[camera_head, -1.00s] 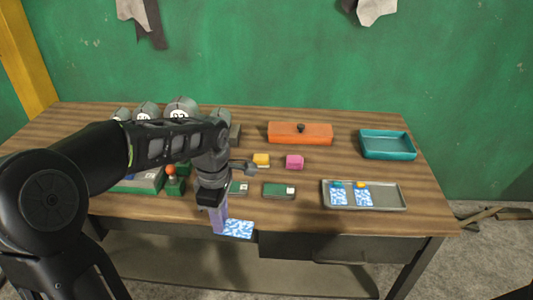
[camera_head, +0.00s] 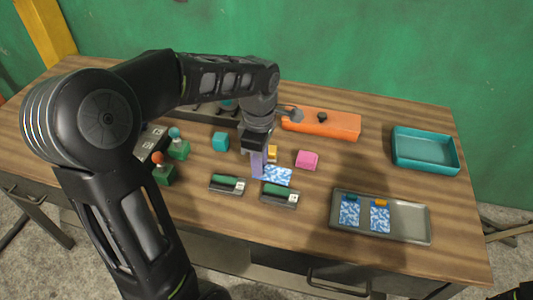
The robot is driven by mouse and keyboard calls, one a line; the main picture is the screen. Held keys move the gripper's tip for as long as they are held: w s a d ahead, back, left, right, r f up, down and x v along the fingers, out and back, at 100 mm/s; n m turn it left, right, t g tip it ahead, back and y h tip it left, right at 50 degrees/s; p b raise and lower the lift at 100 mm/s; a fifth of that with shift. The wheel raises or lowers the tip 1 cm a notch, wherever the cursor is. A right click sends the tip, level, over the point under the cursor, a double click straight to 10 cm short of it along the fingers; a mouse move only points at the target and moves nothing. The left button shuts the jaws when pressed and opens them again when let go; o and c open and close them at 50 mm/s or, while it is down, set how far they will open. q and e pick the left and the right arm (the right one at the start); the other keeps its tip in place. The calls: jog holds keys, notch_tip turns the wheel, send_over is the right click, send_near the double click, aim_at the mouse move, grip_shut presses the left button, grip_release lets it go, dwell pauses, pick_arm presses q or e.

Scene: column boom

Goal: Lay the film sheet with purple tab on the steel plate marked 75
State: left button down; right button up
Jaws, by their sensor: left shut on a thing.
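My left gripper (camera_head: 257,165) points down over the middle of the table, shut on the film sheet with purple tab (camera_head: 275,175). The sheet is blue and white and sticks out to the right of the fingers, just behind the plates. The purple between the fingers seems to be its tab; the grip partly hides it. Two small dark plates with green strips and white labels, one at left (camera_head: 227,184) and one at right (camera_head: 279,194), lie in front of the gripper. Their numbers are too small to read.
A grey tray (camera_head: 410,220) at right holds two film sheets, with teal and orange tabs. Pink (camera_head: 307,159), yellow (camera_head: 272,152) and teal (camera_head: 220,141) blocks stand near the gripper. An orange box (camera_head: 340,124) and a teal tray (camera_head: 425,150) are behind. Knobbed levers (camera_head: 163,174) stand left.

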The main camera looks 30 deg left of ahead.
pick_arm(q)
jog(key=shift+f, duration=0.2)
jog(key=shift+f+b, duration=2.8)
jog(key=shift+f, duration=0.8)
jog(key=shift+f, duration=0.1)
jog(key=c, duration=0.6)
grip_release()
jog(key=shift+r+p, duration=2.4)
jog(key=shift+r, duration=1.15)
